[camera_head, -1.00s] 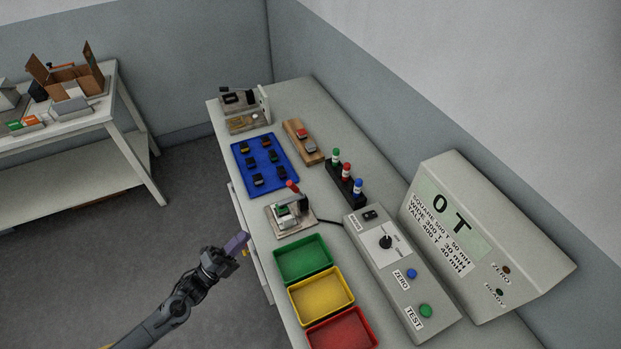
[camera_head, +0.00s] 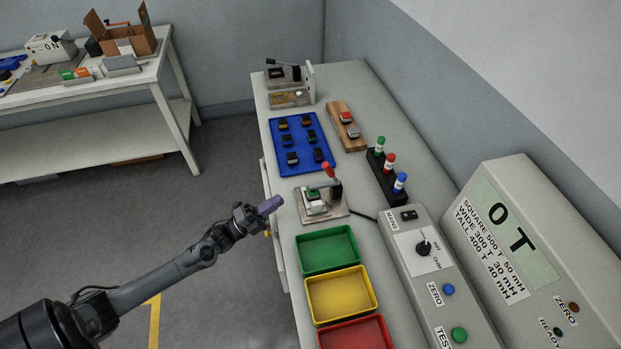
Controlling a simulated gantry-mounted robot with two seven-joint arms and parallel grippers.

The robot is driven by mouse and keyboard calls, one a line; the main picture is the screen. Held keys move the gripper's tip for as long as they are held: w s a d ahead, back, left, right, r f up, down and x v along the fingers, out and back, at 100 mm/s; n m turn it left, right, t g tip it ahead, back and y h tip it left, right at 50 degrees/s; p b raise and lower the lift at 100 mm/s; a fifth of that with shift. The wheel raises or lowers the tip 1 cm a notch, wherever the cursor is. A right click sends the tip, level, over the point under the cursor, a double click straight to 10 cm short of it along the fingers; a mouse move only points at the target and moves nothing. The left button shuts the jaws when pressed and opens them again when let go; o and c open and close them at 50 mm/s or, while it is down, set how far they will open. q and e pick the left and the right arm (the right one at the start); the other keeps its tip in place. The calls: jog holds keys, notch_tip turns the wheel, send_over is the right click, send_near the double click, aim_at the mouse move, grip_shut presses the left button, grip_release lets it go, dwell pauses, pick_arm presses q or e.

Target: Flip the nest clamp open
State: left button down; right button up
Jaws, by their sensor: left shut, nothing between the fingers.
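The nest (camera_head: 313,203) is a small fixture on a flat base plate, on the bench near its front edge. It holds a green and white part. Its clamp has a red-tipped handle (camera_head: 327,169) that stands up, leaning to the left. Whether the clamp presses on the part is too small to tell. My left gripper (camera_head: 271,205) is shut and empty, with purple fingers, to the left of the nest at the bench's front edge and apart from it. My right gripper is out of view.
Green (camera_head: 327,268), yellow (camera_head: 369,303) and red (camera_head: 388,333) bins stand in front of the nest. A blue tray (camera_head: 296,164) of connectors lies behind it. Marker-like pegs in a black rack (camera_head: 375,174) and a control box (camera_head: 430,275) stand to the right.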

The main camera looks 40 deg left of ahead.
pick_arm(q)
notch_tip(320, 180, up, 6)
send_over(314, 188)
jog(key=shift+w+f+p, duration=0.1)
jog(key=shift+f+p, duration=0.1)
jog(key=shift+p, duration=0.25)
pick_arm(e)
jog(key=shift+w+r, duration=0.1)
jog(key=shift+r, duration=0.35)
